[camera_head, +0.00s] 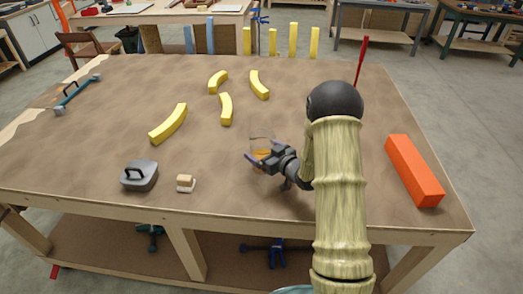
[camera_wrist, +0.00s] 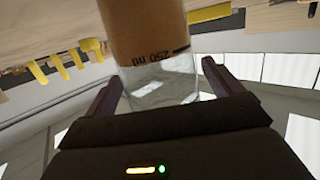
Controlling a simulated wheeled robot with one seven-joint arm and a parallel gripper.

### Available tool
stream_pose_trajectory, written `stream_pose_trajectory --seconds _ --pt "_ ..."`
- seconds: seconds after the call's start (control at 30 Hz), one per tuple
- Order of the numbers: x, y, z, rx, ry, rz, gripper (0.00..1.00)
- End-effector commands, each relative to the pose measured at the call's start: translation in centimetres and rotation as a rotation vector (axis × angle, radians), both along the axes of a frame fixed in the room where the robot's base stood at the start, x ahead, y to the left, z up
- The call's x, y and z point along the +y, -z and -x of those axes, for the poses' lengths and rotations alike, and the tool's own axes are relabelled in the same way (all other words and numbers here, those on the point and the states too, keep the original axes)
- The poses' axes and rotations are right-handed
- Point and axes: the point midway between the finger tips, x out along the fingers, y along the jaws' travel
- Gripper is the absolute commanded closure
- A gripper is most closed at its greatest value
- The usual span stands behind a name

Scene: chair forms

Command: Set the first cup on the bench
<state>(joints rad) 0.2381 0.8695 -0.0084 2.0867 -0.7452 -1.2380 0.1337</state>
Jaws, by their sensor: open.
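The cup is a clear glass vessel (camera_head: 261,143) with an amber-brown part inside, standing on the brown bench top (camera_head: 210,165) near its middle. In the wrist view the glass (camera_wrist: 160,80) shows a dark "250 ml" mark. My gripper (camera_head: 266,157) is open, low over the bench at the cup's right side. In the wrist view my gripper's two fingers (camera_wrist: 160,86) lie on either side of the glass, with visible gaps. The gripper hides part of the cup in the head view. No second cup shows.
Several yellow curved pieces (camera_head: 169,123) lie behind and left. An orange-red beam (camera_head: 413,170) lies at right. A blue clamp (camera_head: 77,93) is at far left.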

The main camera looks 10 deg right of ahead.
Motion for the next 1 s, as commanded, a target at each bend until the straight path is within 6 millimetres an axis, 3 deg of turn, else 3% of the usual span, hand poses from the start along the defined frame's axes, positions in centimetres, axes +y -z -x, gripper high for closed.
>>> stream_pose_trajectory --seconds 0.53,1.0 --pt "-4.5 -1.8 8.7 0.001 0.004 0.001 0.08" --pt "-4.9 -2.1 9.7 0.000 0.001 0.000 0.08"
